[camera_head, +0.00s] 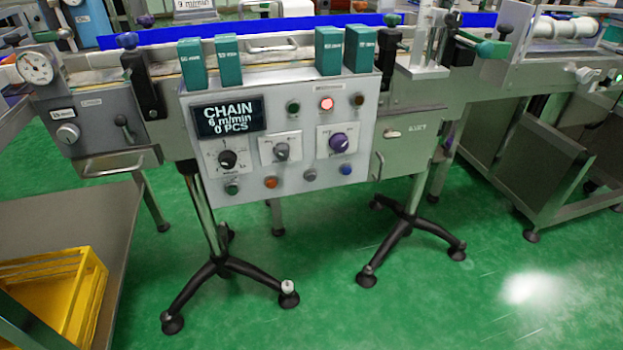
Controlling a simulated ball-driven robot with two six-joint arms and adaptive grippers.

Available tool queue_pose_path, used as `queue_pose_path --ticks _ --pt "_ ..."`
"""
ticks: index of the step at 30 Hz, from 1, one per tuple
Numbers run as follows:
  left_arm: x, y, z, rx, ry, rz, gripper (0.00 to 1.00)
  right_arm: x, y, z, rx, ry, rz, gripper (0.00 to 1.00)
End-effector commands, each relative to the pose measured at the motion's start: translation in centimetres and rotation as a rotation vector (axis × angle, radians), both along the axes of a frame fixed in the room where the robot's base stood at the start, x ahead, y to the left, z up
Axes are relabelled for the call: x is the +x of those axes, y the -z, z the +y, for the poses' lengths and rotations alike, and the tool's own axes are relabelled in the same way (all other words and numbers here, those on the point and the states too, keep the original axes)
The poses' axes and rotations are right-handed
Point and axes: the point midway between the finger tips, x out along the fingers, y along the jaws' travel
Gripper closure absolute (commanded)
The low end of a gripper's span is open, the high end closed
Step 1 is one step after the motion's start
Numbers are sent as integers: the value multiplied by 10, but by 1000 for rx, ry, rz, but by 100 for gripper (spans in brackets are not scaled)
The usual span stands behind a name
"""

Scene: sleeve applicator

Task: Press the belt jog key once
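The control panel (255,190) is a light grey box on the front of the conveyor machine. Its dark display (230,117) reads "CHAIN 6 m/min 0 PCS". Along its bottom row are a green button (232,187), an orange button (271,182), a grey button (310,175) and a blue button (346,170). Their labels are too small to read, so I cannot tell which is the belt jog key. Above are a black knob (228,159), a grey knob (281,152) and a purple knob (338,142). A red lamp (326,104) is lit. Neither gripper is in view.
Several teal blocks (328,50) stand along the panel's top edge. Black-footed stands (222,268) hold the machine above a green floor (330,310). A yellow crate (60,270) sits on a grey table (75,215) at lower left. The space before the panel is clear.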

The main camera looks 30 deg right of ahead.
Motion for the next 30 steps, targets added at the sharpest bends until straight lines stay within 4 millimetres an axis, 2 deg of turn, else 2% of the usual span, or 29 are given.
queue_pose_path --ticks 1,9,11,30 --pt "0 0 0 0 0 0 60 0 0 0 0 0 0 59" --pt "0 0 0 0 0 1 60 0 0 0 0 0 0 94" --pt "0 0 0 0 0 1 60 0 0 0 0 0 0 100" --pt "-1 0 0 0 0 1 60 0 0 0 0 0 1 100"
